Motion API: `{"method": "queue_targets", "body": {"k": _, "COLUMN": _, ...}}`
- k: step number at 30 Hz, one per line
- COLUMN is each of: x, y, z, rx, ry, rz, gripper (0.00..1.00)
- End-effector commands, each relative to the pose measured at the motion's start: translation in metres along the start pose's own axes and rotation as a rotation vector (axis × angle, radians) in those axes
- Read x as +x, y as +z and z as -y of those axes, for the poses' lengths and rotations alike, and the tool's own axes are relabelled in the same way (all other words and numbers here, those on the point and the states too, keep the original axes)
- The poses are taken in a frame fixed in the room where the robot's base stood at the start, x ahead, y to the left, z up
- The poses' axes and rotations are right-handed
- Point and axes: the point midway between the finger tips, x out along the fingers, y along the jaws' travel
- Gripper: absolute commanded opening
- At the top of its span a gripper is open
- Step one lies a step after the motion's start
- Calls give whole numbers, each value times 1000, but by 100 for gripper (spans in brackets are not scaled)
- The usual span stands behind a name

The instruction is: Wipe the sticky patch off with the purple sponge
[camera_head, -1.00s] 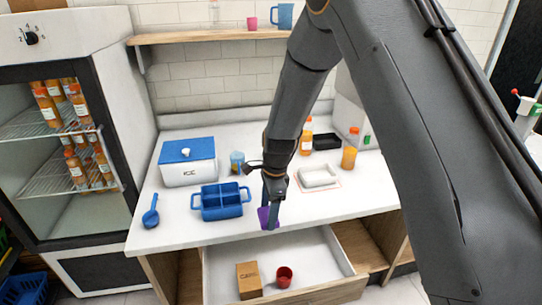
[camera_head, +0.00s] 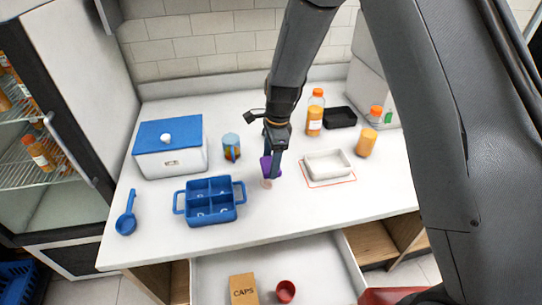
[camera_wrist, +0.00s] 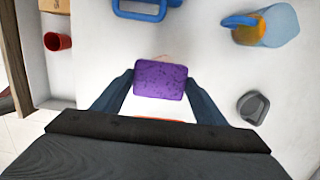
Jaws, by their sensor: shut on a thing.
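My gripper (camera_head: 272,170) is shut on the purple sponge (camera_head: 265,165), over the white counter (camera_head: 300,205). In the wrist view the sponge (camera_wrist: 160,80) sits between both blue fingers (camera_wrist: 160,92). A small tan patch (camera_head: 266,184) shows on the counter just in front of the sponge. In the wrist view a thin tan sliver (camera_wrist: 163,57) shows past the sponge's edge; the sponge hides the rest. I cannot tell whether the sponge touches the counter.
A white tray (camera_head: 327,165) stands right, with bottles (camera_head: 314,121) behind. The open drawer (camera_head: 325,262) below holds a box (camera_head: 243,290) and red cup (camera_head: 285,291).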

Motion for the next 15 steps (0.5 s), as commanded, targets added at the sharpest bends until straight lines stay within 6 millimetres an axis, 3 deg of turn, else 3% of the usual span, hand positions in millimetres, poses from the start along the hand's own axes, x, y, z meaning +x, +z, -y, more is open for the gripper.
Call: {"method": "queue_targets", "body": {"k": 15, "x": 50, "y": -3, "z": 0, "rx": -6, "ry": 2, "rz": 0, "gripper": 41}}
